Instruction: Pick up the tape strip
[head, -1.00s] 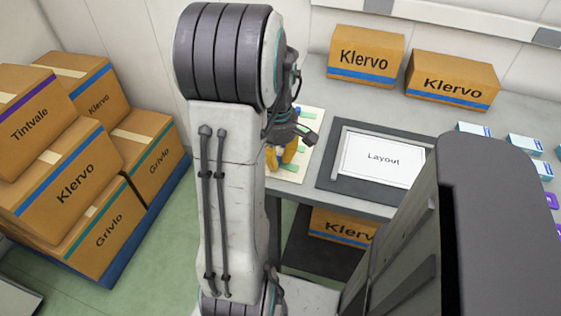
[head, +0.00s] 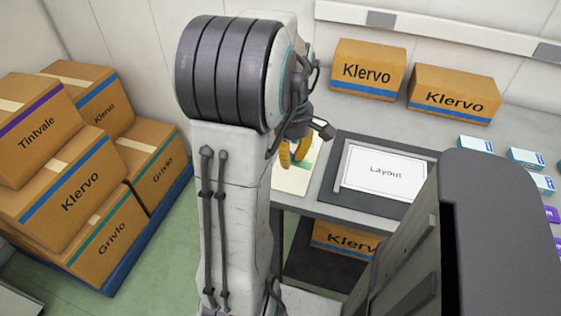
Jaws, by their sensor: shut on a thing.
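My gripper (head: 293,157), with yellow fingers, is shut over the pale cream sheet (head: 290,182) at the left end of the grey table. My own arm hides part of it. A pale green tape strip (head: 304,167) shows right at the fingertips, and my gripper is shut on it. The strip is small and partly covered by the fingers, so its exact lie cannot be made out.
A dark-framed board with a "Layout" sheet (head: 385,172) lies right of the cream sheet. Two Klervo boxes (head: 367,68) stand at the table's back. Small blue-and-white cartons (head: 525,158) sit at right.

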